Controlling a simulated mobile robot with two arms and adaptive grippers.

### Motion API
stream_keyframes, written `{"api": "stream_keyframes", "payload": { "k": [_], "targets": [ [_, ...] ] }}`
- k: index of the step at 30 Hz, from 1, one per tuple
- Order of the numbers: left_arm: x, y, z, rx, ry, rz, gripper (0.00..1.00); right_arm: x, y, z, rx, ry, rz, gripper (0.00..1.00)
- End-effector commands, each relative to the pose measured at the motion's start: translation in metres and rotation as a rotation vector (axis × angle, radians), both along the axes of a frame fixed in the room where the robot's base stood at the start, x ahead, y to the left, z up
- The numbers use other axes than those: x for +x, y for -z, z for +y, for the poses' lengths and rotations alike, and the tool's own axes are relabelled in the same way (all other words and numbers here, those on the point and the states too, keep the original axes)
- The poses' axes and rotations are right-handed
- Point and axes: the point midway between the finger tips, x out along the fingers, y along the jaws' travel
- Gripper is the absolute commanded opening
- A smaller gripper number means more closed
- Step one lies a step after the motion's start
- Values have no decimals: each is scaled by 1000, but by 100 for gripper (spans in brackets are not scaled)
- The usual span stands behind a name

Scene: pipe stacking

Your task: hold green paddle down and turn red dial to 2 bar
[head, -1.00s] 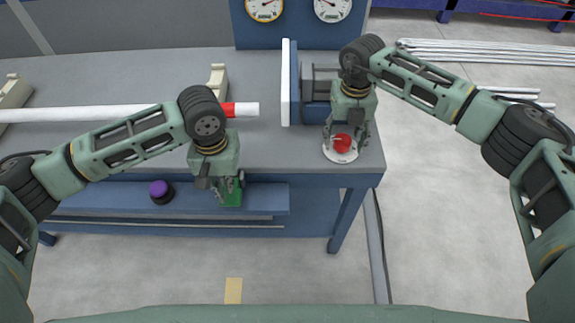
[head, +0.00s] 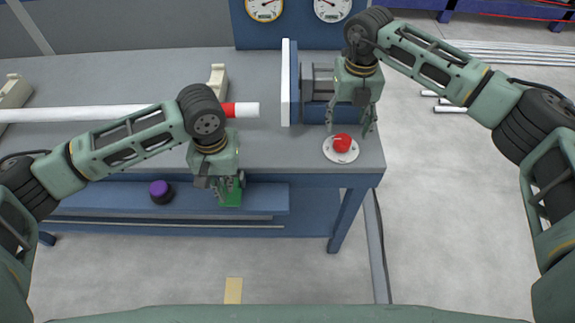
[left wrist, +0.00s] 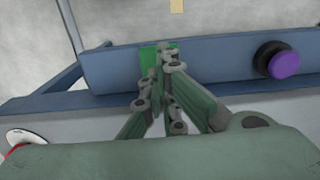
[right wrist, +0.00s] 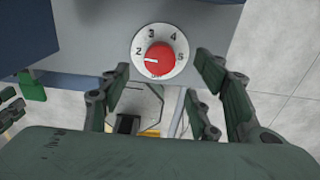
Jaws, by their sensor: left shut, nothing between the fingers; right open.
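The red dial (head: 342,143) sits on a white round plate at the table's right front corner. In the right wrist view the dial (right wrist: 161,58) has its white pointer facing left, close to the 2 mark. My right gripper (head: 350,130) is open and empty, above and apart from the dial. The green paddle (head: 234,198) is at the table's front side. My left gripper (head: 226,200) is shut and empty, with its fingertips at the paddle. In the left wrist view the fingertips (left wrist: 165,55) overlap the paddle (left wrist: 150,55); contact and paddle tilt are hard to tell.
Two gauges (head: 265,8) (head: 332,8) are on a blue panel at the back; their readings are too small to tell. A purple knob (head: 161,191) is left of the paddle. A white pipe with a red band (head: 90,112) lies across the table toward a white plate (head: 289,85).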

Motion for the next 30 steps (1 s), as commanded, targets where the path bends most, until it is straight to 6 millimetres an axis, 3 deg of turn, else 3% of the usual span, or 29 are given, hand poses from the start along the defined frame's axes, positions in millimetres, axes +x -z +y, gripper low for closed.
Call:
{"api": "stream_keyframes", "payload": {
  "k": [30],
  "targets": [
    [0,-96,0,-1,0,-2,0,0,0,0,0,0,0,56]
  ]
}}
